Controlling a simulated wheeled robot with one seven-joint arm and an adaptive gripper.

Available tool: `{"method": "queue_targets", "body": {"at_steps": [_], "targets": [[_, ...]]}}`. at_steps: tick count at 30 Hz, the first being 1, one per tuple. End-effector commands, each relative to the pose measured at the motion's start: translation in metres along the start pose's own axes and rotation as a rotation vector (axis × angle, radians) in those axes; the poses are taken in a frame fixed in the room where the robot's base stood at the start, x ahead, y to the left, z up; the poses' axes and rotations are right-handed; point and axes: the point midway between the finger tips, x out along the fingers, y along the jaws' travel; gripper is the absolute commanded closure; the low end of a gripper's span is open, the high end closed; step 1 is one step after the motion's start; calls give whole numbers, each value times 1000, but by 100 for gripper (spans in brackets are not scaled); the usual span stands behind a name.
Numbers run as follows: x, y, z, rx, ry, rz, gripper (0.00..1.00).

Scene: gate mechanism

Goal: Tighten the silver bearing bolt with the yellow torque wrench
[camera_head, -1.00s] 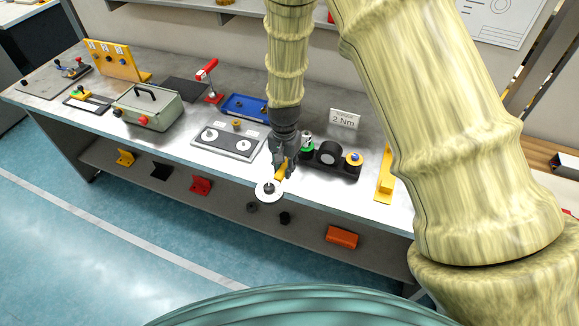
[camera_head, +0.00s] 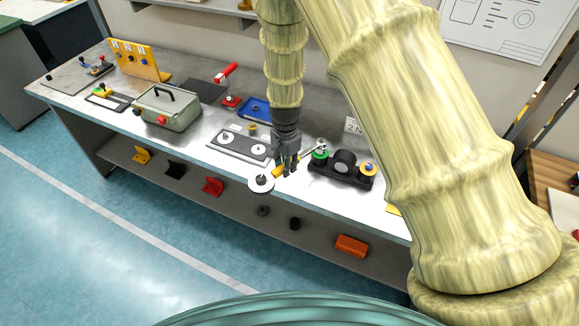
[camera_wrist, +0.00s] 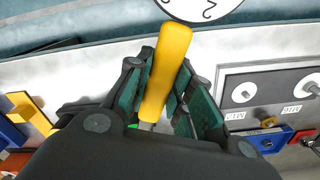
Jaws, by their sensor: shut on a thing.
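The torque wrench has a yellow handle (camera_head: 278,172) and a silver shaft (camera_head: 311,152). My gripper (camera_head: 287,166) is shut on it; in the wrist view the yellow handle (camera_wrist: 168,65) stands between the dark green finger pads (camera_wrist: 160,100). A white disc (camera_head: 261,183) with dark marks lies at the handle's free end, over the bench's front edge. The shaft reaches right to the green-ringed end (camera_head: 319,156) of the black bearing block (camera_head: 342,177). The silver bolt cannot be told apart from the wrench head there; whether they are engaged is unclear.
The grey plate with two white dials (camera_head: 240,146) lies left of my gripper. A blue tray (camera_head: 255,108), a green-grey box (camera_head: 167,107) and a red-handled clamp (camera_head: 229,85) stand farther left or back. An orange block (camera_head: 351,246) is on the lower shelf.

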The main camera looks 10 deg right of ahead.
Motion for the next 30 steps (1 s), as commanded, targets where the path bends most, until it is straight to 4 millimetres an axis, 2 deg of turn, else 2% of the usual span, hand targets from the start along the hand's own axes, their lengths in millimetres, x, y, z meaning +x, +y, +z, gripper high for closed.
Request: {"method": "queue_targets", "body": {"at_steps": [10,30], "targets": [[1,-18,-1,113,1,-1,100],[-12,-19,-2,113,2,-3,100]]}}
